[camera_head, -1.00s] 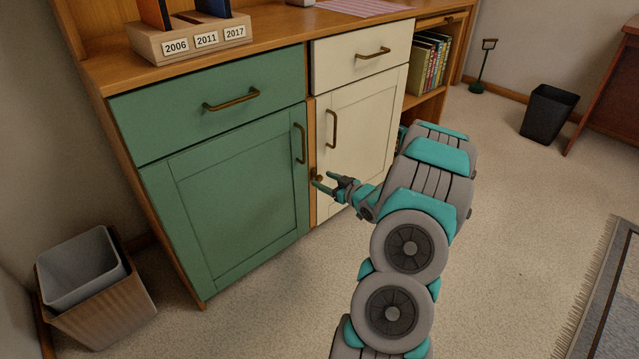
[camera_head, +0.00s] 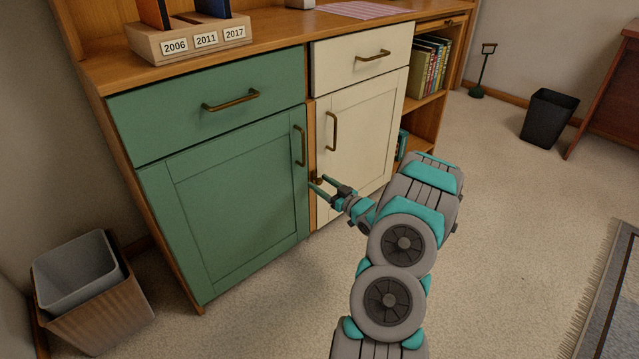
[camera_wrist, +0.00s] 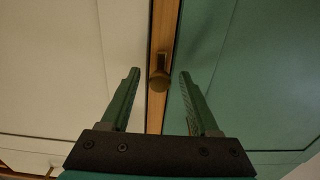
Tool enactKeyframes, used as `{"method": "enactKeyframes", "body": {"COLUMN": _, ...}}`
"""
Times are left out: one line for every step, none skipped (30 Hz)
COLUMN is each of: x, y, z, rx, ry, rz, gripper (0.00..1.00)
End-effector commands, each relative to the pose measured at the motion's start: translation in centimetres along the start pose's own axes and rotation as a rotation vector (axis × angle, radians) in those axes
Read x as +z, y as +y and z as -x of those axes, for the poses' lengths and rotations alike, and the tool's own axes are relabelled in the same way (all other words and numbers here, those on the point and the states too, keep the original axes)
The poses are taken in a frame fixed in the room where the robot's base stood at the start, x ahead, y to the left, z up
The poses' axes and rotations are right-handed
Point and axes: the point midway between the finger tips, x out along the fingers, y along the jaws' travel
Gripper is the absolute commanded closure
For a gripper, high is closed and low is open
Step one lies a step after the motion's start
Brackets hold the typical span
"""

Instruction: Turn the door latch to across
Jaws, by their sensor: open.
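The small brass door latch (camera_wrist: 159,79) sits on the narrow wooden post between the green door and the cream door. In the wrist view its short bar appears to run roughly along the post, not across it; its round end faces me. In the head view the latch (camera_head: 318,180) is small and partly hidden by my fingers. My gripper (camera_head: 317,183) is open and points at the post. In the wrist view its two fingers stand on either side of the latch, with gaps and no visible contact.
The green door (camera_head: 235,210) and cream door (camera_head: 355,140) are shut, each with an upright brass handle near the post. Drawers are above. A wastebasket (camera_head: 85,290) stands at the left. Carpet (camera_head: 500,220) is clear to the right.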

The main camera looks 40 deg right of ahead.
Motion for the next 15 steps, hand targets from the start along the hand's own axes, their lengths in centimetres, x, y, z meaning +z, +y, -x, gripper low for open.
{"method": "enactKeyframes", "body": {"x": -0.01, "y": -0.04, "z": -0.49, "rx": -0.001, "ry": 0.001, "rz": 0.001, "gripper": 0.38}}
{"method": "enactKeyframes", "body": {"x": -0.02, "y": -0.03, "z": -0.68, "rx": -0.001, "ry": 0.001, "rz": 0.001, "gripper": 0.38}}
{"method": "enactKeyframes", "body": {"x": -0.03, "y": 0.00, "z": -0.87, "rx": 0.000, "ry": 0.001, "rz": 0.000, "gripper": 0.38}}
{"method": "enactKeyframes", "body": {"x": -0.04, "y": 0.01, "z": -0.97, "rx": 0.000, "ry": 0.001, "rz": 0.000, "gripper": 0.38}}
{"method": "enactKeyframes", "body": {"x": -0.05, "y": 0.01, "z": -1.05, "rx": 0.000, "ry": 0.001, "rz": 0.000, "gripper": 0.38}}
{"method": "enactKeyframes", "body": {"x": -0.06, "y": 0.02, "z": -1.13, "rx": 0.000, "ry": 0.001, "rz": 0.000, "gripper": 0.38}}
{"method": "enactKeyframes", "body": {"x": -0.06, "y": 0.01, "z": -1.16, "rx": 0.000, "ry": 0.001, "rz": 0.000, "gripper": 0.38}}
{"method": "enactKeyframes", "body": {"x": -0.07, "y": 0.01, "z": -1.18, "rx": 0.000, "ry": 0.001, "rz": 0.000, "gripper": 0.38}}
{"method": "enactKeyframes", "body": {"x": -0.08, "y": 0.01, "z": -1.19, "rx": 0.000, "ry": 0.001, "rz": 0.000, "gripper": 0.38}}
{"method": "enactKeyframes", "body": {"x": -0.07, "y": 0.01, "z": -1.19, "rx": 0.000, "ry": 0.001, "rz": 0.000, "gripper": 0.38}}
{"method": "enactKeyframes", "body": {"x": -0.08, "y": 0.00, "z": -1.18, "rx": 0.000, "ry": 0.001, "rz": 0.000, "gripper": 0.38}}
{"method": "enactKeyframes", "body": {"x": -0.08, "y": 0.00, "z": -1.18, "rx": 0.000, "ry": 0.001, "rz": 0.000, "gripper": 0.38}}
{"method": "enactKeyframes", "body": {"x": -0.09, "y": 0.00, "z": -1.18, "rx": 0.000, "ry": 0.001, "rz": 0.000, "gripper": 0.38}}
{"method": "enactKeyframes", "body": {"x": -0.08, "y": 0.00, "z": -1.18, "rx": 0.000, "ry": 0.001, "rz": 0.000, "gripper": 0.40}}
{"method": "enactKeyframes", "body": {"x": -0.08, "y": 0.00, "z": -1.17, "rx": 0.000, "ry": 0.001, "rz": 0.000, "gripper": 0.45}}
